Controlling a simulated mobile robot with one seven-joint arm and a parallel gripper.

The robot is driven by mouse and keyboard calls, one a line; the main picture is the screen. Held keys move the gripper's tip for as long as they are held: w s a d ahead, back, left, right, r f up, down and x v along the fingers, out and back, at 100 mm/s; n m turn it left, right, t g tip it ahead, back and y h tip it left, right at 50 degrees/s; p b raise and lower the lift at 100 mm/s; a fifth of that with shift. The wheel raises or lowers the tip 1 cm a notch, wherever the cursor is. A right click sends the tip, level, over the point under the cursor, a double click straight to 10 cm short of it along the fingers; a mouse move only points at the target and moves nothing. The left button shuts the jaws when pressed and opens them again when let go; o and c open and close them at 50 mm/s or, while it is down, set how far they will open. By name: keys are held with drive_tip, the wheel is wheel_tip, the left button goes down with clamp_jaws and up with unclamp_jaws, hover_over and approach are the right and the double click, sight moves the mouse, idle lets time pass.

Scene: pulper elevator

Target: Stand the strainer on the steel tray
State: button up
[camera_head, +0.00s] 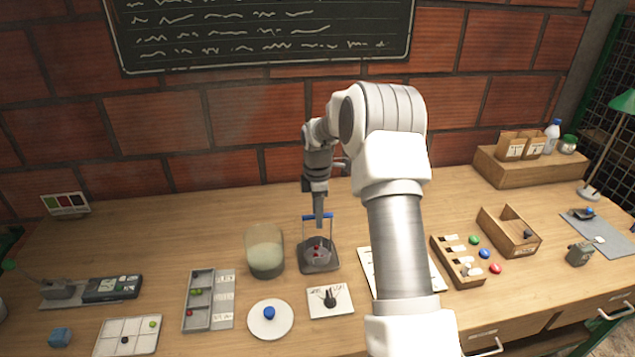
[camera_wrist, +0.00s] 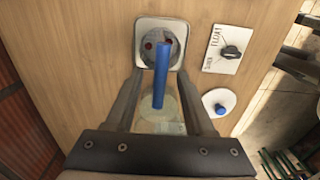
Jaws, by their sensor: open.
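The strainer has a blue handle bar (camera_head: 318,215) on thin uprights over a round basket (camera_head: 317,248) with a few red fruits in it. The basket is at the grey steel tray (camera_head: 318,268); whether it rests on the tray or hangs just over it I cannot tell. My gripper (camera_head: 318,213) points down at the bar. In the wrist view my gripper (camera_wrist: 160,98) is open, its fingers on either side of the blue bar (camera_wrist: 160,75) with gaps visible. The tray (camera_wrist: 142,60) shows beyond the fingertips; the uprights are hard to make out.
A clear container (camera_head: 265,252) with cloudy liquid stands just left of the tray. In front are a dial card (camera_head: 340,301) and a white disc (camera_head: 283,328) with a blue knob. A compartment tray (camera_head: 200,300) lies left, a wooden peg board (camera_head: 456,262) right. The wood behind is clear.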

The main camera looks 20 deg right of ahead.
wheel_tip(320, 180, up, 13)
drive_tip(key=shift+r, duration=0.1)
idle(0.7)
